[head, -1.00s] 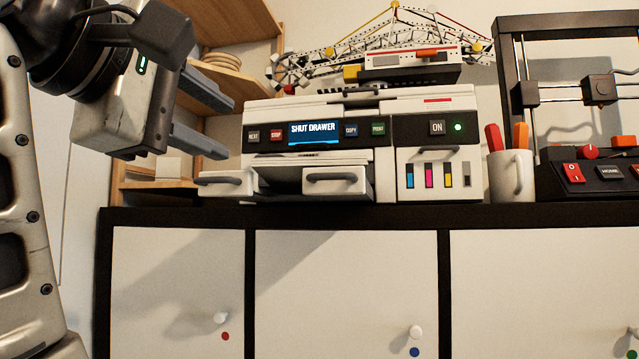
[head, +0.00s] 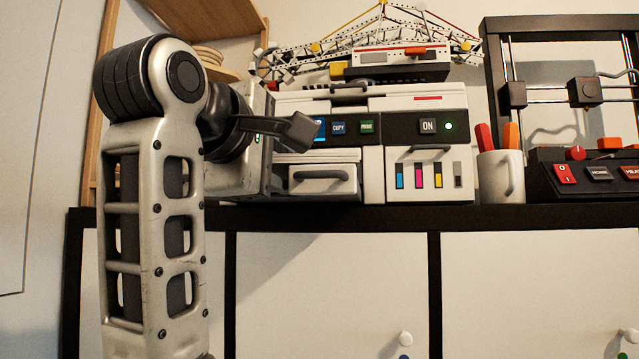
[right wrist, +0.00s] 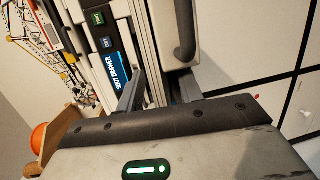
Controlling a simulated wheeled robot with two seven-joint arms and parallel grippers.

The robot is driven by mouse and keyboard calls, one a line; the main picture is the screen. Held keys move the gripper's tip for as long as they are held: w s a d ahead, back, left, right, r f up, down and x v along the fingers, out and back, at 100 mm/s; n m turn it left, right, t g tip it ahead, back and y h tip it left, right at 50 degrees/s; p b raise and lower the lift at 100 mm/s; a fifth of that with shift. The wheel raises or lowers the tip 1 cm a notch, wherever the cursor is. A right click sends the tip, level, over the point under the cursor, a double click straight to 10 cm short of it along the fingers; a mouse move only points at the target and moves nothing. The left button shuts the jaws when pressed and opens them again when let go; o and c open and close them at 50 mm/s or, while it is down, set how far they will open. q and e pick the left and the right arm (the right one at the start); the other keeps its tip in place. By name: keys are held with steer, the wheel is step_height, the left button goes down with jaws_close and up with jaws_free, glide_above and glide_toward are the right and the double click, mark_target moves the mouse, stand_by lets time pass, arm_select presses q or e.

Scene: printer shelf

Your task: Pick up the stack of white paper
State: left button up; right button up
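I cannot make out the stack of white paper for sure in either current view; my right arm covers the left end of the cabinet top. My right gripper (right wrist: 158,92) is in front of the printer's left part. The printer (head: 415,101) shows a drawer (head: 325,178) pulled out. Its display (right wrist: 116,78) reads "SHUT DRAWER" in the wrist view. My left gripper is not in view.
A mug (head: 501,178) with red and orange items stands right of the printer. A black-framed machine (head: 493,60) is farther right. A crane model (head: 340,48) sits on top of the printer. A wooden shelf (head: 232,20) is behind on the left. The black cabinet edge (head: 400,217) runs below.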

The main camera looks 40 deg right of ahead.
steer(key=shift+w+d+f, duration=0.1)
steer(key=shift+w+d, duration=0.1)
steer(key=shift+w, duration=0.2)
steer(key=shift+s, duration=0.15)
steer(key=shift+c, duration=0.6)
jaws_close()
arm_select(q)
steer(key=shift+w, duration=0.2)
